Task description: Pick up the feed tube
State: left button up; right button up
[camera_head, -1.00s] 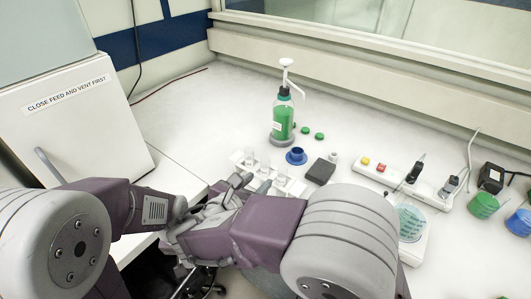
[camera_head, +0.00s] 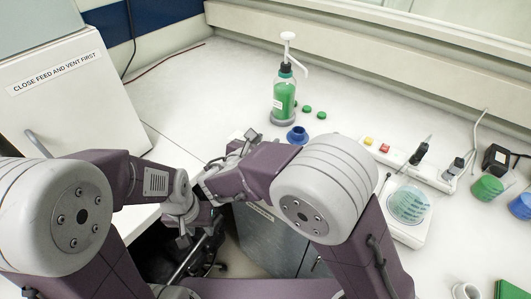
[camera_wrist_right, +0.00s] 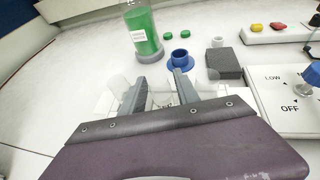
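I cannot tell for sure which thing is the feed tube. Clear tube-like pieces (camera_wrist_right: 205,80) stand around the finger area in the right wrist view, over a pale rack (camera_wrist_right: 160,101) that is partly hidden. My right gripper (camera_wrist_right: 157,92) is open, its two grey fingers apart, pointing at the rack just in front of the blue cup. In the head view my right gripper (camera_head: 240,143) is at the bench's front edge, and my right arm hides most of the rack. My left gripper (camera_head: 185,212) is lower and left, off the bench; its fingers are unclear.
A green pump bottle (camera_head: 284,98) and a blue cup (camera_head: 297,135) stand behind the rack. A dark block (camera_wrist_right: 223,63) is to the right. A hotplate (camera_head: 410,208), a power strip (camera_head: 400,153) and a white box (camera_head: 55,90) stand around.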

jog(key=shift+w, duration=0.2)
jog(key=shift+s, duration=0.15)
grip_shut()
